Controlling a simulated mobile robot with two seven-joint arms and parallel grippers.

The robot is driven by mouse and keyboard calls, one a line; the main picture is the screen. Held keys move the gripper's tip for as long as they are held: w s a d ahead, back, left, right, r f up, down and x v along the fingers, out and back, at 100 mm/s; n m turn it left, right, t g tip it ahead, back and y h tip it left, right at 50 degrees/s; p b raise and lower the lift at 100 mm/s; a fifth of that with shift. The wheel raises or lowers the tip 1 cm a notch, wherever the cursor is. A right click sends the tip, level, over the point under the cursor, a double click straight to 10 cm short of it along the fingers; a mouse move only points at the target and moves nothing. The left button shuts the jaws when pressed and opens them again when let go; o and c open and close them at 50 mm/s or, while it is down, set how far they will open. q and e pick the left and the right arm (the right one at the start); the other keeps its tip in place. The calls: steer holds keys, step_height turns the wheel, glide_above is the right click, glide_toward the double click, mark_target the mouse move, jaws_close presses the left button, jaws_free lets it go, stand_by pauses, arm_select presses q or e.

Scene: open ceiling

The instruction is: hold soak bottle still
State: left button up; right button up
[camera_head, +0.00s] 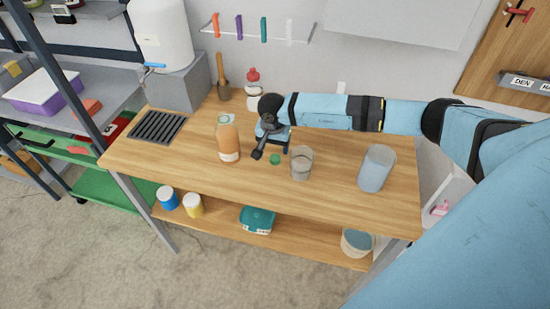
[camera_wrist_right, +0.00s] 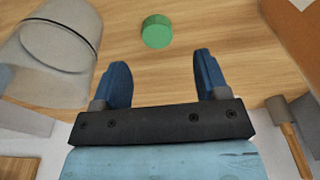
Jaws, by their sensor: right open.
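An amber-orange bottle with a pale label, which I take as the soak bottle (camera_head: 228,143), stands upright on the wooden bench. Part of what looks like its side shows at the upper right corner of the wrist view (camera_wrist_right: 296,22). My right gripper (camera_head: 287,148) is over the bench, to the right of the bottle and apart from it. Its two blue fingers are spread with nothing between them in the wrist view (camera_wrist_right: 168,75). A small green cap (camera_head: 274,160) lies on the bench just beyond the fingertips; it also shows in the wrist view (camera_wrist_right: 157,31). My left gripper is not in view.
A clear beaker (camera_head: 301,166) stands close to the right gripper. A larger translucent container (camera_head: 376,170) stands farther right. A red-capped bottle (camera_head: 253,92), a wooden-handled tool in a holder (camera_head: 223,82) and a black grate (camera_head: 158,127) are behind and left.

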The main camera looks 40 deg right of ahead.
mark_target(275, 158)
step_height(275, 158, down, 4)
steer(key=shift+s+f+p, duration=0.1)
steer(key=shift+s+p, duration=0.05)
steer(key=shift+p, duration=0.6)
steer(key=shift+d+f, duration=0.1)
steer(key=shift+f, duration=0.45)
steer(key=shift+c, duration=0.5)
steer(key=c, duration=0.9)
